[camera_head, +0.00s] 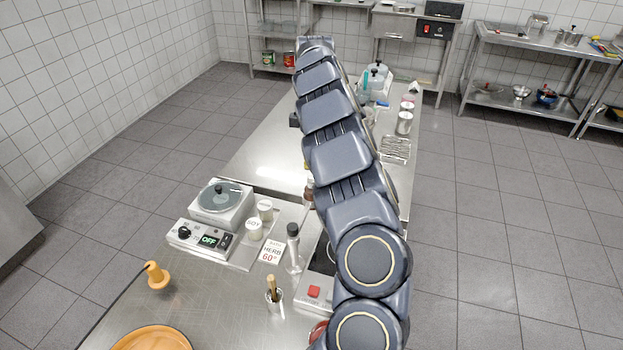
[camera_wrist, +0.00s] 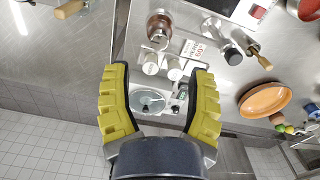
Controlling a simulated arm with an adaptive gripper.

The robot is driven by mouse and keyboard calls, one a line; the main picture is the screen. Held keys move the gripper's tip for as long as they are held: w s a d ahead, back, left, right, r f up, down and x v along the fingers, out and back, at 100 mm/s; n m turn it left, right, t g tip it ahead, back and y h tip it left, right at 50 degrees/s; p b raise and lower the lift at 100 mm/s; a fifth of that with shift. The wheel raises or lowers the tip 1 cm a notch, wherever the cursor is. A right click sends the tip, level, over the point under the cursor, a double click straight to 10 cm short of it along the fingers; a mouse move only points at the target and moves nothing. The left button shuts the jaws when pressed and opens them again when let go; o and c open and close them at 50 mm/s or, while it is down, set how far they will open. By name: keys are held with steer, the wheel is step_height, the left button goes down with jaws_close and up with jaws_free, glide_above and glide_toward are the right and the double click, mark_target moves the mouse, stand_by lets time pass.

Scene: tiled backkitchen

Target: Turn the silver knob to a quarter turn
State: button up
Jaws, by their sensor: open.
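A hot-plate-like appliance (camera_head: 222,200) with a round glass lid stands on the steel counter at left in the head view. Its front panel has a knob (camera_head: 184,232) that looks dark, left of a green display reading OFF. I cannot clearly make out a silver knob. In the wrist view the appliance (camera_wrist: 151,101) shows between my fingers, some distance beyond them, with its panel knob (camera_wrist: 175,109) small near the right finger. My gripper (camera_wrist: 159,98) has two yellow-padded fingers spread wide, with nothing held. In the head view my arm hides the gripper.
A red-button box (camera_head: 314,293) is at front. The counter behind the appliance has free room.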

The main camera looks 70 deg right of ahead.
mark_target(312, 183)
step_height(312, 183, down, 8)
steer(key=shift+s, duration=0.1)
stand_by(0.4)
jaws_close()
